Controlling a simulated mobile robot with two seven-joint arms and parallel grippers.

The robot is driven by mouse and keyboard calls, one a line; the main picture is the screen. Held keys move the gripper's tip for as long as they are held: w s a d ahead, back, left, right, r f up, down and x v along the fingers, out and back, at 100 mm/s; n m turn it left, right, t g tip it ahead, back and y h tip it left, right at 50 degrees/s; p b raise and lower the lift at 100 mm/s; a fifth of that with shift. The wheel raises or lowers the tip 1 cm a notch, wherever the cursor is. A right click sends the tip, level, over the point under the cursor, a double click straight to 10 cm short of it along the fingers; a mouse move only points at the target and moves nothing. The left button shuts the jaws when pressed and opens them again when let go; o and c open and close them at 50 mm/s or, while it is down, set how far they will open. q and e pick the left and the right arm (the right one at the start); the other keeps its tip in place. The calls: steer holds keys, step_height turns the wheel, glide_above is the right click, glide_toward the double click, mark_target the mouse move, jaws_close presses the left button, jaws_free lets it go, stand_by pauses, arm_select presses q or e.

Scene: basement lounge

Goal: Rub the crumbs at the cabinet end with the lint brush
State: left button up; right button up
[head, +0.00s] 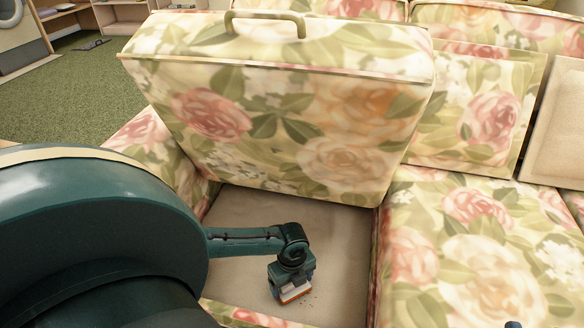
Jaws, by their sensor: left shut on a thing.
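My left gripper (291,276) reaches down into the open sofa seat well and is shut on the lint brush (294,293). The brush shows as a small white and orange-red block under the fingers, low over or touching the beige well floor (335,250); I cannot tell which. Small dark crumbs (307,298) lie on the floor just right of the brush. Part of the crumb patch may be hidden under the gripper.
A floral seat cushion (270,110) with a handle (265,16) stands tilted up behind the well. Another floral cushion (470,250) borders it on the right. A front rim (250,316) runs below.

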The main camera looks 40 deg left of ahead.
arm_select(q)
steer(key=shift+f, duration=0.4)
steer(key=shift+d, duration=0.1)
